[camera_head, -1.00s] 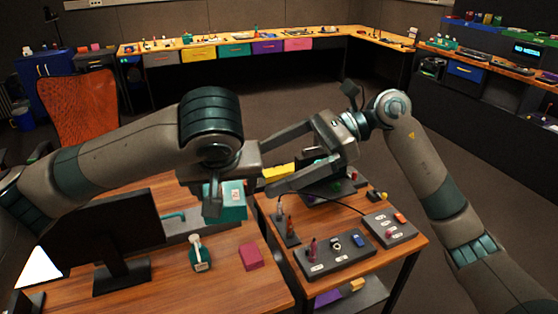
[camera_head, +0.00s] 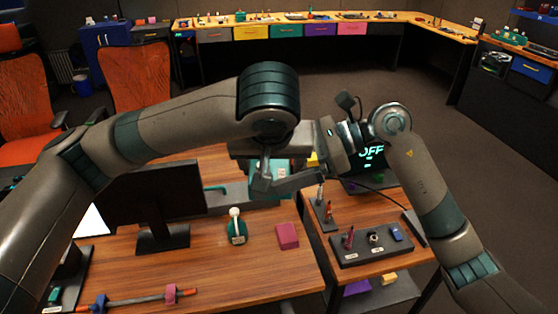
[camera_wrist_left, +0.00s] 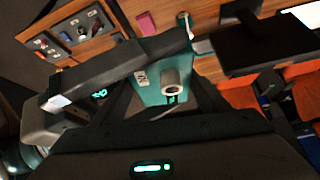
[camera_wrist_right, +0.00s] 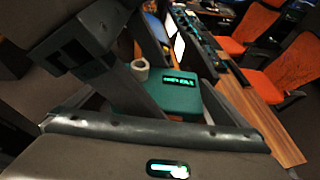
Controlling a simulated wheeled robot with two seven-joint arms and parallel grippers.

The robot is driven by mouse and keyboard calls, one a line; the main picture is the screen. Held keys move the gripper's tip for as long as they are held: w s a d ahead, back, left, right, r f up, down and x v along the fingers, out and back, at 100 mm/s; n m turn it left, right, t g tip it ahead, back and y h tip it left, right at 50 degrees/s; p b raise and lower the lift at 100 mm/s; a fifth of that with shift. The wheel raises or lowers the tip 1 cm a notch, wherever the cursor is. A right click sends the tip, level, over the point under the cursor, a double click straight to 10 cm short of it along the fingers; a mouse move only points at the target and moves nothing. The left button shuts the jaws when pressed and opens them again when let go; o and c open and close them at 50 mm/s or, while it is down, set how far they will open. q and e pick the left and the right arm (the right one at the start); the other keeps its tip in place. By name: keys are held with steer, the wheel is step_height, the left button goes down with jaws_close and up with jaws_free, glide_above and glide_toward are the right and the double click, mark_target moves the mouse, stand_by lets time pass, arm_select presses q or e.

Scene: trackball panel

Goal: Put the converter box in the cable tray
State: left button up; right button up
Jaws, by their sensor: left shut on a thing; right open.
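The teal box (camera_head: 284,182), which I take for the converter box, is held above the desk by my left gripper (camera_head: 266,178). In the left wrist view the box (camera_wrist_left: 149,93) sits between the fingers, with a pale label and a round pale spool-like part. My right gripper (camera_head: 283,163) is open, its fingers reaching around the box. In the right wrist view the box (camera_wrist_right: 165,100) lies between those fingers, with lit green characters showing. A long grey tray (camera_head: 228,200), likely the cable tray, lies behind the monitor, partly hidden by it and the box.
A black monitor (camera_head: 155,205) stands on the left of the wooden desk. A teal joystick-like device (camera_head: 236,232) and a pink block (camera_head: 287,236) stand in front of the tray. A dark control panel (camera_head: 372,244) lies on the right desk. The front middle desk is clear.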

steer(key=shift+c, duration=0.3)
steer(key=c, duration=0.8)
arm_select(q)
steer(key=o, duration=1.2)
steer(key=shift+o, duration=0.2)
steer(key=shift+r, duration=0.1)
steer(key=v, duration=1.1)
steer(key=shift+s+r, duration=0.25)
steer(key=shift+r, duration=0.1)
steer(key=shift+w, duration=0.15)
